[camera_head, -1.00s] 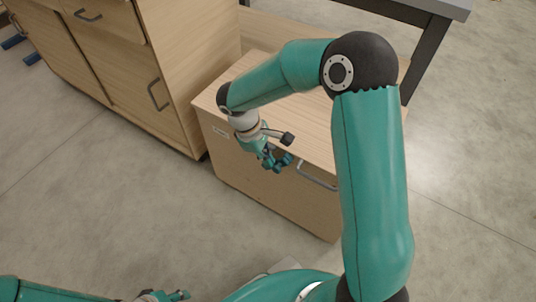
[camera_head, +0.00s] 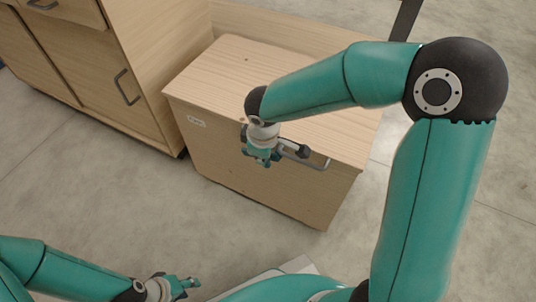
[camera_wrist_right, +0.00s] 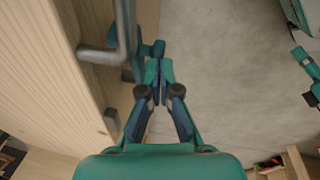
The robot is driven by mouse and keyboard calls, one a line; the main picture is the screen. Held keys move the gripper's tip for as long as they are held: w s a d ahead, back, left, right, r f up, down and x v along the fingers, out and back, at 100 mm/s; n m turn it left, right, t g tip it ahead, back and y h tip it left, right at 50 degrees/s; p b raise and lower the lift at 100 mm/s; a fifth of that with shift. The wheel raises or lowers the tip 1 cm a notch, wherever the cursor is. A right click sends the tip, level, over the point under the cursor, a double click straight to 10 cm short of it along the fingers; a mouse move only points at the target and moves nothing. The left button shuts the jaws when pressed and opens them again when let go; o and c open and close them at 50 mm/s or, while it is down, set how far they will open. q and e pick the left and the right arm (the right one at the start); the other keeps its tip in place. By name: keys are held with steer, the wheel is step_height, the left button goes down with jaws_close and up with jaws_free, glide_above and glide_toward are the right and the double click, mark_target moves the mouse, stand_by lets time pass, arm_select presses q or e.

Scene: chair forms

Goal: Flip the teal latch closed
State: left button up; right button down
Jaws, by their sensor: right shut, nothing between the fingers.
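A small teal piece (camera_wrist_right: 152,48), probably the latch, shows in the right wrist view beside the metal handle, on the front of the wooden box (camera_head: 250,185). My right gripper (camera_wrist_right: 159,72) is shut and empty, its fingertips just below that piece in the picture. I cannot tell whether they touch it or which way the latch is turned. In the head view my right gripper (camera_head: 262,158) is at the box front, left of the handle, and the latch cannot be made out there. My left gripper (camera_head: 183,287) is low at the bottom edge, away from the box.
The metal handle (camera_wrist_right: 123,40) stands out from the box front close to my right fingers; it also shows in the head view (camera_head: 318,163). A wooden cabinet (camera_head: 120,75) stands at the left. The grey floor (camera_head: 110,190) in front is clear.

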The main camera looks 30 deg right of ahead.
steer(key=shift+s+d+f+b, duration=0.4)
steer(key=shift+s+f, duration=0.1)
steer(key=shift+f, duration=0.15)
stand_by(0.3)
steer(key=s+r+p, duration=0.4)
steer(key=r+p, duration=0.3)
steer(key=r, duration=0.5)
steer(key=shift+r, duration=0.15)
